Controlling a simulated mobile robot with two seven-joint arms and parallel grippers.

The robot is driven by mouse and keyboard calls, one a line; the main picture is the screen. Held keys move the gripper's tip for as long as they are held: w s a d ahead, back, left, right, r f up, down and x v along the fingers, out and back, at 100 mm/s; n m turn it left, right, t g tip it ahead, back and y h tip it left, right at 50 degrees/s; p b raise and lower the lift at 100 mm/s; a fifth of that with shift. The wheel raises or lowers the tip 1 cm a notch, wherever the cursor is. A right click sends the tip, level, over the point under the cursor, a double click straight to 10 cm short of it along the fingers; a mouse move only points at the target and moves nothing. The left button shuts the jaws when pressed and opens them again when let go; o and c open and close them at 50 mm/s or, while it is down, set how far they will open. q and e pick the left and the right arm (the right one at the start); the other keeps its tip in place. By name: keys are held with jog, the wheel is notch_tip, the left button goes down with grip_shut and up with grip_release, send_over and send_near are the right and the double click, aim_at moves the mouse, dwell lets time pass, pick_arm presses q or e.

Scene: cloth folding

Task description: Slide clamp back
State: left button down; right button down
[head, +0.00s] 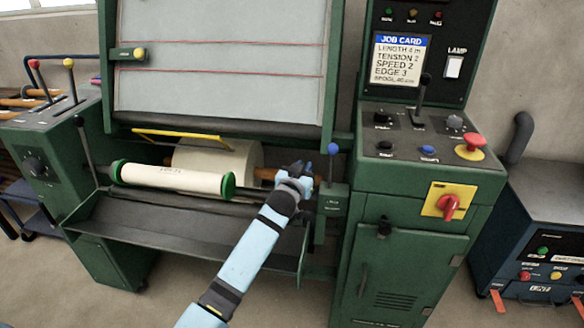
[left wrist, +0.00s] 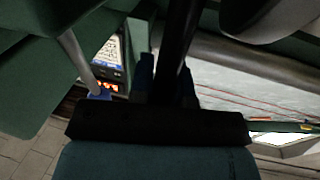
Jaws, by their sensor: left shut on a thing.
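My left gripper (head: 295,180) reaches from the bottom of the head view to the right end of the roller bay. It is shut on a dark bar (left wrist: 178,38), which runs between its blue fingers in the left wrist view. I cannot tell whether this bar is the clamp or the shaft; the gripper hides the grip point in the head view. A blue-knobbed lever (head: 332,150) stands just right of the gripper, and its knob also shows in the left wrist view (left wrist: 99,95). An orange-brown shaft end (head: 266,174) shows left of the gripper. My right gripper is not in view.
A cream roll with green end flanges (head: 170,179) lies left of the gripper, before a larger cream roll (head: 215,160) and a yellow bar (head: 178,136). A dark tray (head: 160,228) is below. The green control cabinet (head: 410,240) stands close on the right.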

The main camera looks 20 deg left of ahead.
pick_arm(q)
jog(key=shift+d, duration=0.2)
jog(key=c, duration=1.3)
grip_release()
jog(key=shift+d, duration=0.1)
jog(key=shift+o, duration=1)
jog(key=shift+w+d, duration=0.1)
jog(key=s+p, duration=0.2)
jog(key=s, duration=1.1)
jog(key=shift+s+d, duration=0.2)
jog(key=shift+s, duration=0.2)
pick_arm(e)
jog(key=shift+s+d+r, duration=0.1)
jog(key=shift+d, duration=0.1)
